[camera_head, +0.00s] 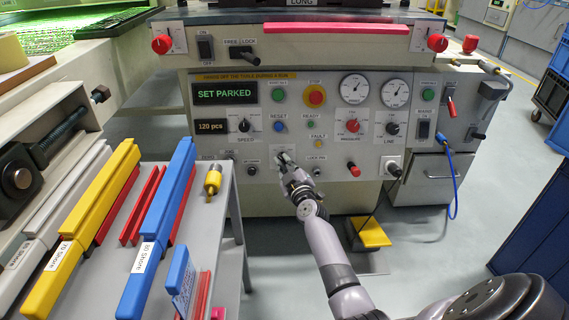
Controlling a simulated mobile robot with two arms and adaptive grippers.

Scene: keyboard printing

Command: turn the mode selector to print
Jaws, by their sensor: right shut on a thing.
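My right gripper (283,159) reaches up from the lower right to the lower middle of the machine's grey control panel (267,178). Its fingers are shut on a small control there, which I take to be the mode selector. The fingers hide most of that control, so its pointer and setting cannot be read. A green-lettered display (224,93) above reads SET PARKED, and a smaller display (210,126) reads 120 pcs. My left gripper is not in view.
Close by are a black knob (252,170), a key switch labelled LOCK/PIN (316,171) and a yellow button (318,144). A red stop button (315,96) sits higher. A grey cart (214,225) with coloured bars stands left; a yellow pedal (371,233) is on the floor.

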